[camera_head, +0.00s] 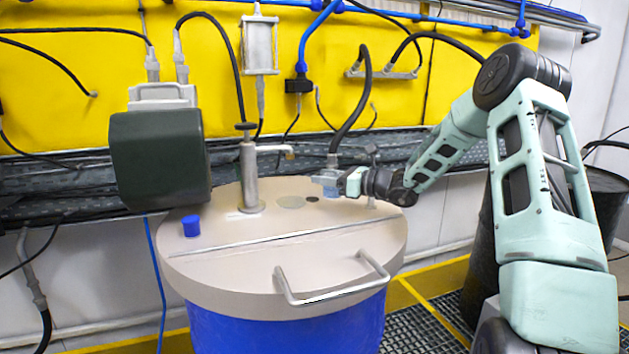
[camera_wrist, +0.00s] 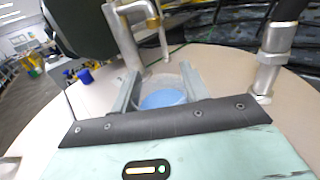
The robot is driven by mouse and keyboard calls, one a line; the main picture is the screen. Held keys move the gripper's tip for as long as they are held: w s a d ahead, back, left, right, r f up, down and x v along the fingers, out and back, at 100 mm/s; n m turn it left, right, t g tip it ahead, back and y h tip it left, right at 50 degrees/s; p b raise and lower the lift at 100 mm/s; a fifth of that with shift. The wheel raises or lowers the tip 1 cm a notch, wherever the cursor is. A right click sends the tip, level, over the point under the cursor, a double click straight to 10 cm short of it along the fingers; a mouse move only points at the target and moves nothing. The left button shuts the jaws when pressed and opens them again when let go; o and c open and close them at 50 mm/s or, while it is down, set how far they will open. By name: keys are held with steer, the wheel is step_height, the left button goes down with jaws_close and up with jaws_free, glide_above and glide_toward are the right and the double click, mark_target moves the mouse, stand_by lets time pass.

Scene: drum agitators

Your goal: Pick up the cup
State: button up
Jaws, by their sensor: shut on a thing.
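The cup (camera_wrist: 172,83) is clear, with blue in its lower part, and sits between the two fingers of my gripper (camera_wrist: 160,88) in the wrist view. My gripper is shut on it. In the head view my gripper (camera_head: 335,182) is over the back right of the drum lid, and the cup (camera_head: 330,191) shows as a small bluish patch there, partly covered by the fingers. I cannot tell whether the cup's base touches the lid.
The beige lid (camera_head: 230,270) covers a blue drum (camera_head: 290,325). It bears a metal pump (camera_head: 250,180) with a spout, a blue cap-like piece (camera_head: 191,225) and a handle (camera_head: 335,295). A dark motor housing (camera_head: 160,160) stands left. A pipe fitting (camera_wrist: 270,60) rises right of the cup.

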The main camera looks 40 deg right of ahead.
steer(key=shift+b+v, duration=0.65)
steer(key=shift+v, duration=1.9)
steer(key=shift+s, duration=0.1)
